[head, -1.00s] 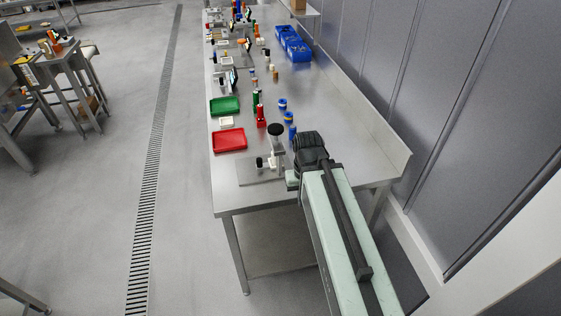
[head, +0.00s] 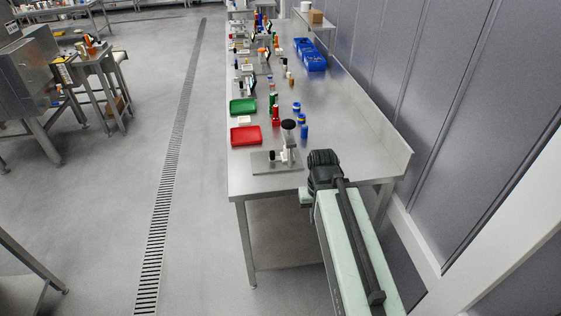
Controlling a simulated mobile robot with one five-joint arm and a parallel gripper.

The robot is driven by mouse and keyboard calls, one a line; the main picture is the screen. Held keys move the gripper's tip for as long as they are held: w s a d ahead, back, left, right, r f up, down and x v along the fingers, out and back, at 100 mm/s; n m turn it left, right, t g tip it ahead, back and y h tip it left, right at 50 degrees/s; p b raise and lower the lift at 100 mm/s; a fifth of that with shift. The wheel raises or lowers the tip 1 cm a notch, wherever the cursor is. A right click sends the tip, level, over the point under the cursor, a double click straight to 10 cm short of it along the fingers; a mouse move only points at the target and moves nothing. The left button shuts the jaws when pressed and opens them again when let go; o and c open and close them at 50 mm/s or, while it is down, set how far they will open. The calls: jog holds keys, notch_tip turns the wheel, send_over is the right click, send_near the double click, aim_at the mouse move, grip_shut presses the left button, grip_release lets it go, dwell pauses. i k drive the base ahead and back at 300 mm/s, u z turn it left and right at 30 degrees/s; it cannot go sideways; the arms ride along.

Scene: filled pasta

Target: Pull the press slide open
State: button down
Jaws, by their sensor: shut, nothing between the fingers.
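The press stands at the near end of the long steel table. It has a flat grey base plate (head: 262,164), an upright grey column and a round black knob (head: 288,125) on top. Small white and black parts sit low on the plate; which of them is the slide, and how far out it stands, is too small to tell. My gripper (head: 323,160) is the black end of my arm, at the table's near edge, to the right of and nearer than the press. It looks apart from the press. Its fingertips are not clearly visible and nothing shows held.
A raised edge and grey wall panels (head: 430,90) bound the right. Open floor (head: 90,220) lies left.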

aim_at(272, 158)
jog(key=u, duration=0.1)
jog(key=i, duration=0.5)
jog(key=u, duration=1.35)
jog(key=k, duration=0.45)
jog(key=u, duration=1)
jog(key=i, duration=0.5)
